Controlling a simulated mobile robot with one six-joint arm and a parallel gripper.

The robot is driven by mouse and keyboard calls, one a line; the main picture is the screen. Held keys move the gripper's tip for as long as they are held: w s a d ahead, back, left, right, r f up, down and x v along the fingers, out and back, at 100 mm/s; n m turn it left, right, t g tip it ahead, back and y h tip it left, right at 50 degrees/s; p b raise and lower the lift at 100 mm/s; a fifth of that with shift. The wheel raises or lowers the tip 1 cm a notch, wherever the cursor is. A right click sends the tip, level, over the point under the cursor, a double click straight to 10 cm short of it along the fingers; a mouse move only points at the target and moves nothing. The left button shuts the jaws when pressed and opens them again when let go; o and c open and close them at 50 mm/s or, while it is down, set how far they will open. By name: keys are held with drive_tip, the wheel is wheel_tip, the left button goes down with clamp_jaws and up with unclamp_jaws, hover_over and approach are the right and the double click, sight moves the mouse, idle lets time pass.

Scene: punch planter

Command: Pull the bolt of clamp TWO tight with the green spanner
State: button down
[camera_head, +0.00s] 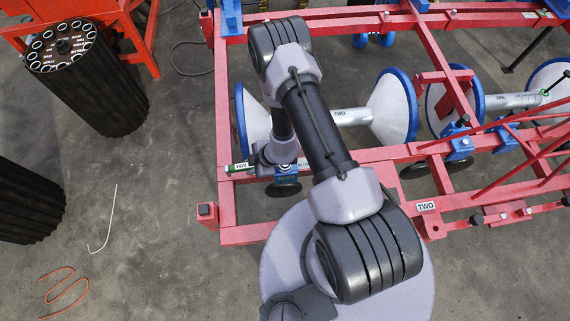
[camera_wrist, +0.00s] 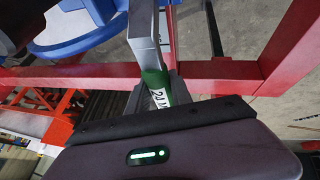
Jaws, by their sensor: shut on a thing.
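My gripper (camera_head: 266,163) is shut on the green spanner (camera_head: 240,167), whose labelled green end sticks out to its left, beside the red frame's corner. In the wrist view the spanner's green part with a white label (camera_wrist: 160,96) sits between the grey jaws of my gripper (camera_wrist: 158,92), and a grey metal bar runs upward from it. A blue clamp part (camera_head: 287,181) shows just under my gripper. The bolt is hidden behind my wrist, so I cannot tell whether the spanner is on it. A TWO plate (camera_head: 427,206) is on the red beam to the right.
A white cone roller (camera_head: 392,105) with a blue rim and a shaft marked TWO lies behind my arm. A ONE roller (camera_head: 500,102) is further right. Dark ribbed cylinders (camera_head: 95,90) stand at left. The floor (camera_head: 150,240) at lower left is mostly clear.

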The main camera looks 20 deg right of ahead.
drive_tip(key=shift+w, duration=0.15)
drive_tip(key=shift+s, duration=0.25)
wheel_tip(320, 180, up, 10)
drive_tip(key=p, duration=0.8)
drive_tip(key=shift+f, duration=0.35)
